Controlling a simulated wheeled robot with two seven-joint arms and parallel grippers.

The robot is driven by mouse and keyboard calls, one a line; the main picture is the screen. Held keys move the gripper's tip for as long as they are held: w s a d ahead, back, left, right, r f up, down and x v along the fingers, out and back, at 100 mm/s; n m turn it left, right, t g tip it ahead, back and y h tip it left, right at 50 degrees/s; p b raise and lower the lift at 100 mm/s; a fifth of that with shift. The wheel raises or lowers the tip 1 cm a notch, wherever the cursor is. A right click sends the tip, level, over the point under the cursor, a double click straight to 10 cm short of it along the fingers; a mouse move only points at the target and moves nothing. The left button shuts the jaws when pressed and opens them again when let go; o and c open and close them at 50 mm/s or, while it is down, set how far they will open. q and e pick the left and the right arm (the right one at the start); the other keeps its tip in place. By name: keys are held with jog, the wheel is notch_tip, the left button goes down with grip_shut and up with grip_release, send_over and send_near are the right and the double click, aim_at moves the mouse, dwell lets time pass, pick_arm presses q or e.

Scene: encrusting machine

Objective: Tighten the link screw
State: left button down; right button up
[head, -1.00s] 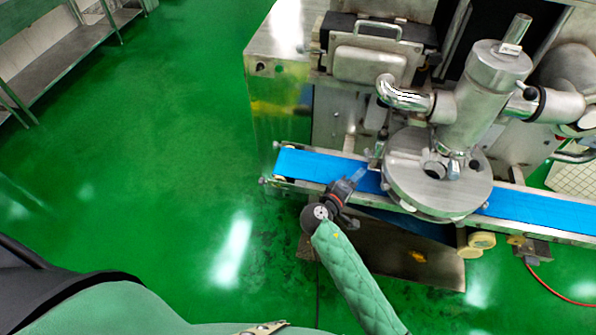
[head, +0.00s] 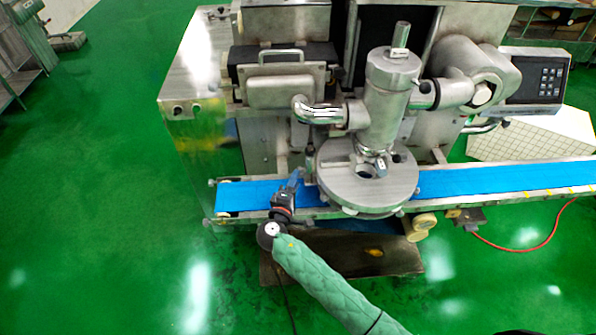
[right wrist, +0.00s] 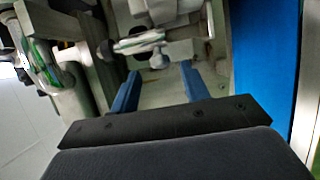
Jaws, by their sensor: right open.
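The encrusting machine has an upright steel cylinder (head: 388,90) above a round steel disc (head: 340,190). My right gripper (head: 296,178) is over the blue belt, left of the disc, beside a small upright fitting. In the right wrist view its two blue fingers (right wrist: 158,82) are apart with nothing between them. Just beyond the fingertips is a small metal fitting (right wrist: 138,43) with a rounded pale knob (right wrist: 158,61), which may be the link screw; I cannot tell for sure. The gripper looks apart from it. My left gripper is not in view.
The blue conveyor belt (head: 480,183) runs across the machine's front and shows at the right of the wrist view (right wrist: 265,60). A control panel (head: 535,82) stands at the right. A red cable (head: 530,247) lies on the floor. The green floor (head: 100,210) at left is clear.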

jog(key=shift+p+x, duration=0.8)
jog(key=shift+x, duration=1.15)
jog(key=shift+f, duration=0.1)
jog(key=c, duration=1)
